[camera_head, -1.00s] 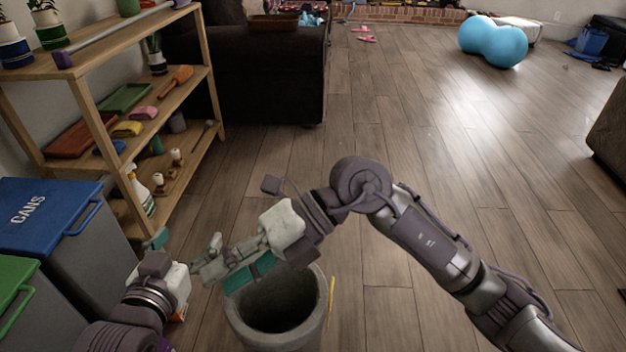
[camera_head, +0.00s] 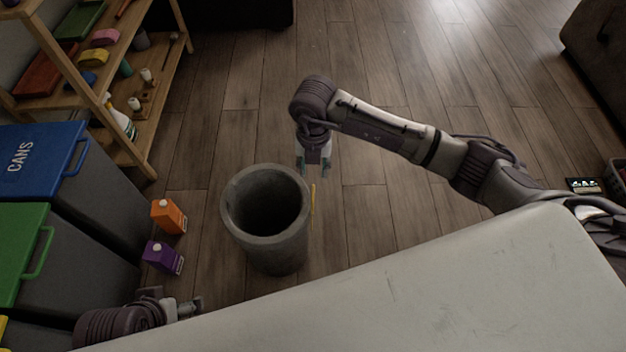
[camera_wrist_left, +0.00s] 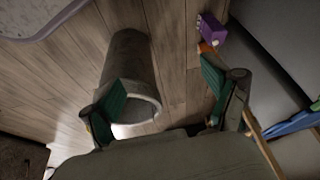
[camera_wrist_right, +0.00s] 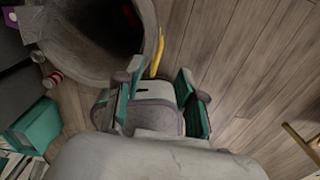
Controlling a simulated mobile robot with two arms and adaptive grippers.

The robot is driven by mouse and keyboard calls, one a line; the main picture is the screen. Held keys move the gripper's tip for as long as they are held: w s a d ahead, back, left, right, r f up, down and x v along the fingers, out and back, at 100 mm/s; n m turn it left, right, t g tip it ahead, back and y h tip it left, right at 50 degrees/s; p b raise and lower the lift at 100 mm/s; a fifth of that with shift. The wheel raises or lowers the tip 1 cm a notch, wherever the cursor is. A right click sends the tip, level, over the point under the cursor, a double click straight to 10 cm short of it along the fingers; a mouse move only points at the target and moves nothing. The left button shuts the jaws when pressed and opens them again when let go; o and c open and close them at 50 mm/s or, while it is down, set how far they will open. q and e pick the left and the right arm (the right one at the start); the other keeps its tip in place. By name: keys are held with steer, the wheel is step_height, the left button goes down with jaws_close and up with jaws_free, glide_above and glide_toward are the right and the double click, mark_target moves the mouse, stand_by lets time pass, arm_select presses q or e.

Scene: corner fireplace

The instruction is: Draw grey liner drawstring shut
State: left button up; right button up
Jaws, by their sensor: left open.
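A round grey bin (camera_head: 292,250) stands upright on the wood floor with a dark interior. A thin yellow strip (camera_head: 313,208), perhaps the drawstring, shows along its right side. The strip also shows by the rim in the right wrist view (camera_wrist_right: 157,52). No liner can be clearly told apart from the bin. My right gripper (camera_head: 314,168) is open beside the bin's right rim, fingers spread. In the right wrist view a pale grey slotted piece shows between its fingers; I cannot tell what it is. My left gripper (camera_wrist_left: 163,95) is open, and the bin shows beyond its fingers.
An orange carton (camera_head: 168,216) and a purple carton (camera_head: 163,257) stand left of the bin. Blue-lidded (camera_head: 40,160) and green-lidded (camera_head: 22,245) bins line the left side, below a wooden shelf (camera_head: 108,115).

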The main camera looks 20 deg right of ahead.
mark_target(313, 186)
step_height(313, 186, down, 6)
steer(key=shift+r+b, duration=0.1)
steer(key=shift+b, duration=0.5)
arm_select(q)
steer(key=w+d+r+t+h, duration=0.1)
steer(key=w+d+r+t, duration=0.1)
steer(key=w+t, duration=0.2)
steer(key=shift+w+d, duration=0.2)
steer(key=shift+w, duration=1.45)
arm_select(e)
steer(key=shift+f, duration=0.5)
arm_select(q)
steer(key=shift+r, duration=0.1)
arm_select(e)
steer(key=shift+c, duration=0.2)
jaws_close()
